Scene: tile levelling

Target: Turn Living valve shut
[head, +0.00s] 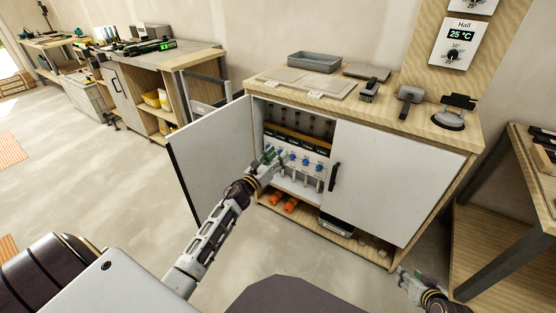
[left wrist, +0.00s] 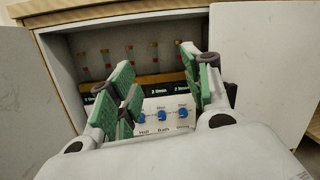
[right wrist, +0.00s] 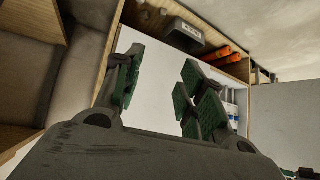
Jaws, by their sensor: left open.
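Several blue valve knobs (head: 305,161) sit in a row on a white manifold inside the open cabinet. In the left wrist view, three knobs show above small labels: one reads Hall (left wrist: 141,117), the middle one Bath (left wrist: 162,115), and the label under the right knob (left wrist: 183,113) is too blurred to read. I cannot tell which is the Living valve. My left gripper (head: 271,157) is open and empty, reaching into the cabinet opening in front of the knobs and hiding part of the row. My right gripper (right wrist: 158,90) is open and empty, low beside the cabinet's right side.
The cabinet's left door (head: 212,157) stands open; its right door (head: 385,180) is shut, with a black handle (head: 334,177). Orange rolls (head: 290,204) lie on the lower shelf. A wooden bench (head: 510,250) stands at the right.

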